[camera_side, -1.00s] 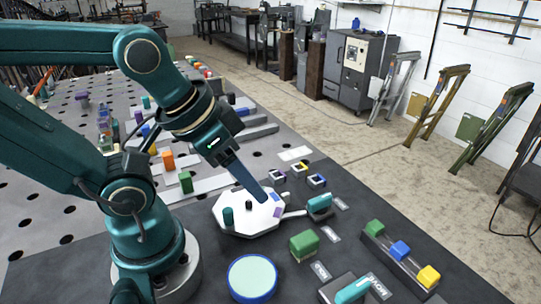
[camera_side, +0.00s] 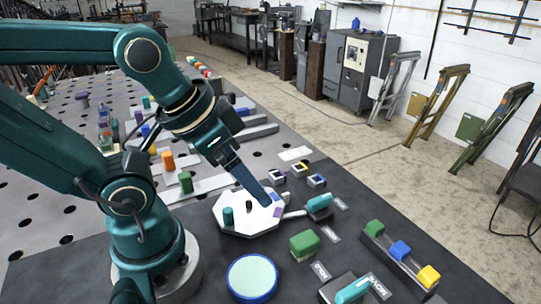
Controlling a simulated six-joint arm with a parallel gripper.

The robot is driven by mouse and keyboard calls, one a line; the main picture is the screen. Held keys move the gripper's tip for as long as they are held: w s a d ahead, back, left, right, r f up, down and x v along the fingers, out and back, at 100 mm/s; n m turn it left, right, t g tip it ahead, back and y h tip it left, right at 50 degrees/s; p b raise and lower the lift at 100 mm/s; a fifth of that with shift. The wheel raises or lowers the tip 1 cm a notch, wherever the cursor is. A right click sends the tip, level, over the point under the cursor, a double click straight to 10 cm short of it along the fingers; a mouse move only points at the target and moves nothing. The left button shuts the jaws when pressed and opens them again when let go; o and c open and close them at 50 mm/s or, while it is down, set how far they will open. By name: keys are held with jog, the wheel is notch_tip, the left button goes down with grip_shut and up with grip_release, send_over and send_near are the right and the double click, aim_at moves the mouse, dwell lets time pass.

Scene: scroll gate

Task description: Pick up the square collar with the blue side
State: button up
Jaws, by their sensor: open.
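Three small square collars stand in a group on the dark mat, right of my gripper's tip. The collar with the blue side (camera_side: 317,181) is the rightmost. One collar with a yellow mark (camera_side: 299,169) is at the back, and one with a purple mark (camera_side: 277,176) is at the left. My gripper (camera_side: 265,200) points down over the right part of the white octagonal plate (camera_side: 235,222), apart from the collars. It is open and holds nothing that I can see. Its fingers appear as one narrow shape, so the gap between them is hidden.
The plate carries a teal peg (camera_side: 228,216) and a dark knob (camera_side: 249,206). A teal block (camera_side: 319,206) stands in front of the blue-sided collar. A green block (camera_side: 304,244), a round teal-topped disc (camera_side: 252,278) and a rail with coloured blocks (camera_side: 400,255) lie nearer the front.

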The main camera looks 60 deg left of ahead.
jog(key=w+r+m+t, duration=0.2)
jog(key=w+r, duration=0.1)
jog(key=w, duration=0.3)
jog(key=n+g, duration=0.1)
jog(key=g, duration=0.1)
send_over(313, 180)
jog(key=s+d, duration=0.1)
jog(key=d, duration=0.1)
notch_tip(313, 180, down, 10)
jog(key=shift+n+g, duration=0.5)
jog(key=f, duration=0.1)
jog(key=a+f, duration=0.1)
jog(key=s+f, duration=0.1)
jog(key=shift+a+f, duration=0.35)
jog(key=shift+a, duration=0.05)
jog(key=shift+x, duration=2.5)
